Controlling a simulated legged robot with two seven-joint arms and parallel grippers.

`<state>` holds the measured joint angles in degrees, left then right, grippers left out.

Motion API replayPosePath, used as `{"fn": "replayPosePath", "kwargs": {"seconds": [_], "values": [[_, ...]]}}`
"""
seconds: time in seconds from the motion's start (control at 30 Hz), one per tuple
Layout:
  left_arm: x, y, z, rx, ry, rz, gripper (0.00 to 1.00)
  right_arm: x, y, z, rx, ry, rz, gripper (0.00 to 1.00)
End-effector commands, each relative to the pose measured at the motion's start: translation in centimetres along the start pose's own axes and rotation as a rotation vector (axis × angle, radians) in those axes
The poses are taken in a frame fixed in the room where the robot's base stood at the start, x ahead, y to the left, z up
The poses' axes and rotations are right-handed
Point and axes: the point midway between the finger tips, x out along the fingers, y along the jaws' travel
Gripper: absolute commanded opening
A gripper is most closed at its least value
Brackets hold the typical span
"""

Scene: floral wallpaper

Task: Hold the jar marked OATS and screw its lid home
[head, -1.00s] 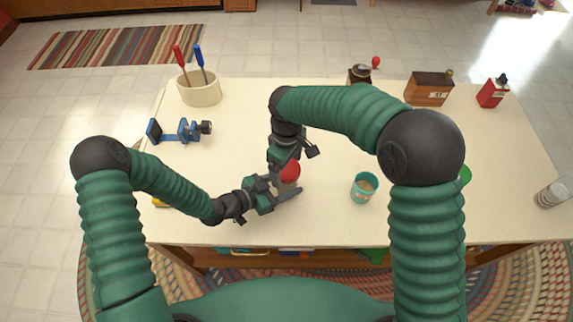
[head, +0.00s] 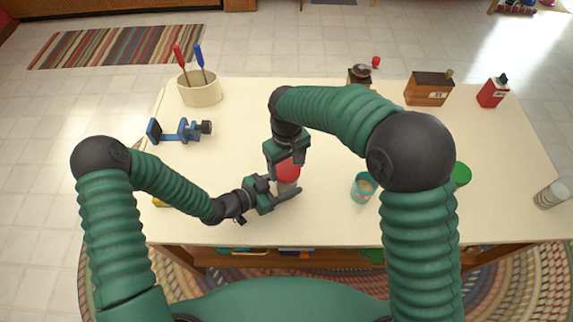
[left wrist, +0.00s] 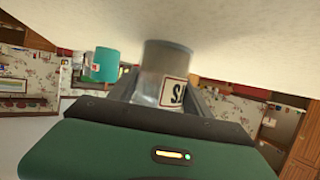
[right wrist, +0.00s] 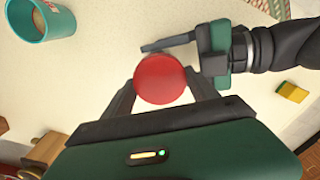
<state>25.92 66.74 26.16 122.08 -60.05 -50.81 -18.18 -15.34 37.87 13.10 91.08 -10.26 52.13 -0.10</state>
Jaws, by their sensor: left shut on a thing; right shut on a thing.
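The clear jar (head: 286,189) stands on the table, mostly hidden by my grippers in the head view. In the left wrist view the jar (left wrist: 167,62) shows a white label with a red border; only part of its lettering is visible, upside down. My left gripper (head: 284,194) is shut around the jar's body from the left. The round red lid (head: 288,173) sits on top of the jar. My right gripper (head: 287,163) is above, shut on the lid, whose red face shows between the fingers in the right wrist view (right wrist: 160,79). The lid's thread is hidden.
A teal cup (head: 361,188) stands right of the jar, with a green round thing (head: 462,174) farther right. A blue clamp-like tool (head: 180,131) and a cream crock (head: 199,89) are back left. A yellow block (right wrist: 292,91) lies left of my left gripper.

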Motion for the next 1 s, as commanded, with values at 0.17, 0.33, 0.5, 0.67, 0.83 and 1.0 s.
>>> {"fn": "replayPosePath", "kwargs": {"seconds": [0.17,0.33,0.5,0.67,0.83,1.0], "values": [[0.01,-0.01,-0.01,0.000,0.000,0.000,0.18,-0.03,-0.16,-0.02,0.451,0.000,0.000,0.39],[0.02,-0.01,-0.01,0.000,0.000,0.000,0.18,-0.04,-0.15,-0.02,0.642,0.000,-0.002,0.39],[0.02,0.00,-0.01,0.000,0.000,0.000,0.18,-0.05,-0.16,-0.02,0.641,0.000,-0.003,0.39],[0.02,0.00,-0.01,0.000,0.000,0.000,0.18,-0.04,-0.12,-0.01,0.640,0.000,-0.002,0.86],[0.01,0.00,-0.01,0.000,0.000,0.000,0.18,-0.03,-0.08,0.00,0.639,0.000,-0.001,0.86],[0.01,0.00,-0.01,0.000,0.000,0.000,0.18,-0.02,0.01,0.01,0.533,-0.001,-0.001,0.86]]}}
